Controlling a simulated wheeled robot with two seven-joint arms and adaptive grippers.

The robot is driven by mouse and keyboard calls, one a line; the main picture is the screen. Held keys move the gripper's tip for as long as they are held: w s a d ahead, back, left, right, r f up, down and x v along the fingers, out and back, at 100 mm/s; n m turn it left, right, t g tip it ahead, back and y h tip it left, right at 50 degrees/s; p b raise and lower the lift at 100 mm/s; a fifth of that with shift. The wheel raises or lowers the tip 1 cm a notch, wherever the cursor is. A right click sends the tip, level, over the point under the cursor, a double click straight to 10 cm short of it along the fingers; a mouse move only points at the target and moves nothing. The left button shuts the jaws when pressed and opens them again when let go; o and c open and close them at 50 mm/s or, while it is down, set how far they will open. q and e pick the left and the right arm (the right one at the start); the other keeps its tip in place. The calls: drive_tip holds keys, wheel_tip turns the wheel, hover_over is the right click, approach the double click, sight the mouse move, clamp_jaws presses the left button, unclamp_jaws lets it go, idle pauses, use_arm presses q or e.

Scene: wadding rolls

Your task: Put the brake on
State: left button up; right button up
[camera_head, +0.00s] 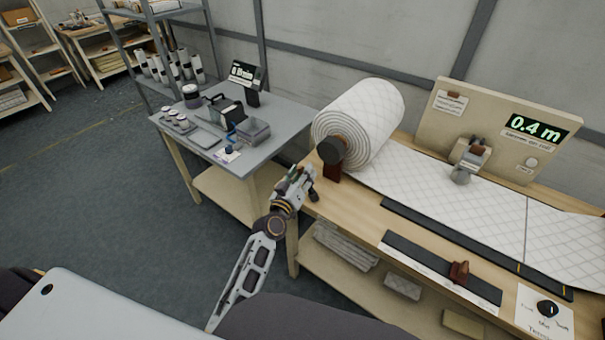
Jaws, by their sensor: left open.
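A large white quilted wadding roll (362,115) lies on its side at the left end of the wooden bench (408,225). A dark round hub with a brown part (331,150) sits at its near end, above a dark red-brown support (332,173). I cannot tell which part is the brake or how it is set. My left gripper (307,181) is open and empty, at the bench's left end, just below and left of the hub. I see no contact with it. My right gripper is out of view.
Wadding runs right across the bench, past a dark strip with a red-brown block (459,272) and a dial card (546,310). A backboard display (537,130) reads 0.4 m. A grey side table (245,150) holds tools at left. Open floor (110,200) lies left.

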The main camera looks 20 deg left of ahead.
use_arm(q)
drive_tip(key=shift+w, duration=0.1)
drive_tip(key=shift+c, duration=0.4)
clamp_jaws()
drive_tip(key=shift+d+r, duration=0.1)
drive_tip(key=shift+d, duration=0.05)
drive_tip(key=shift+s+d+r+m+t+p, duration=0.3)
drive_tip(key=shift+d+m, duration=0.35)
drive_tip(key=shift+m, duration=0.3)
drive_tip(key=shift+s+d+r+m+t+p, duration=0.1)
drive_tip(key=shift+s+d+r+m+p, duration=0.1)
drive_tip(key=shift+d+m+p, duration=0.55)
drive_tip(key=m, duration=0.1)
drive_tip(key=d+m, duration=0.1)
drive_tip(key=m, duration=0.1)
drive_tip(key=shift+s+d+t+h, duration=0.3)
drive_tip(key=shift+h, duration=0.1)
drive_tip(key=shift+s+d+f+m+h+p, duration=0.1)
drive_tip(key=shift+s+d+f+m+h, duration=0.15)
drive_tip(key=shift+d+m, duration=0.65)
drive_tip(key=shift+s+d+f+m+h+p, duration=0.1)
drive_tip(key=shift+s+d+f+m+h, duration=0.25)
drive_tip(key=shift+m, duration=1.1)
drive_tip(key=shift+s+d+f+m+h+p, duration=0.15)
drive_tip(key=shift+d+m+h, duration=0.15)
drive_tip(key=shift+d+m, duration=0.65)
drive_tip(key=shift+a, duration=0.2)
